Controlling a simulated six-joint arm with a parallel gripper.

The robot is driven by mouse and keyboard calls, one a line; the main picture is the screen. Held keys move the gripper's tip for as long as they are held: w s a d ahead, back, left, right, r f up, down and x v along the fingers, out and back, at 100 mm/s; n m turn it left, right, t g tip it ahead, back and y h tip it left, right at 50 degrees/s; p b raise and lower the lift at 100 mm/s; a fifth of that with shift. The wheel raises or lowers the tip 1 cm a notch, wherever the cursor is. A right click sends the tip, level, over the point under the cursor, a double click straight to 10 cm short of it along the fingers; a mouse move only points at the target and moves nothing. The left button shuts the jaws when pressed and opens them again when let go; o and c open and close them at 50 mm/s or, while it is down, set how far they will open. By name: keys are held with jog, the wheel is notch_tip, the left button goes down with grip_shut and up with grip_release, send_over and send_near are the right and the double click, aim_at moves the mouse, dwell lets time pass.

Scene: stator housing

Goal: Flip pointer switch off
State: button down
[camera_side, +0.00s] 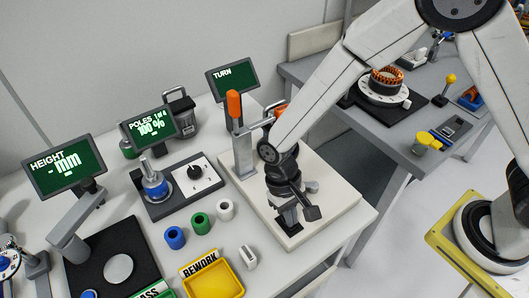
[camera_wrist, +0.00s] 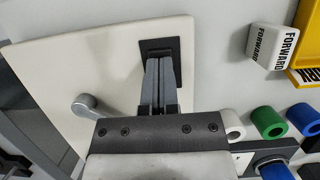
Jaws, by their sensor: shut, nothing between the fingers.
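The black pointer knob (camera_side: 194,172) sits on a white marked plate on a dark base, at the centre of the table in the side view. Its exact pointing direction is too small to tell. The knob is not clearly visible in the wrist view. My gripper (camera_side: 289,217) is shut and empty, pointing down over the pale board to the right of the knob and well apart from it. In the wrist view my gripper's closed fingers (camera_wrist: 163,62) are over a black square pad (camera_wrist: 158,43); contact with it cannot be told.
An orange-handled press (camera_side: 235,108) stands between my gripper and the knob's base. A blue-bodied part (camera_side: 155,185) stands left of the knob. Blue, green and white rings (camera_side: 200,223), a yellow REWORK tray (camera_side: 216,279) and a white FORWARD block (camera_wrist: 270,45) lie in front.

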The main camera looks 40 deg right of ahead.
jog(key=shift+w+d+f, duration=0.1)
jog(key=shift+w+f, duration=0.1)
jog(key=shift+w, duration=0.6)
jog(key=shift+r, duration=0.1)
jog(key=shift+w+r, duration=0.15)
jog(key=v, duration=1.3)
jog(key=shift+w+r, duration=0.3)
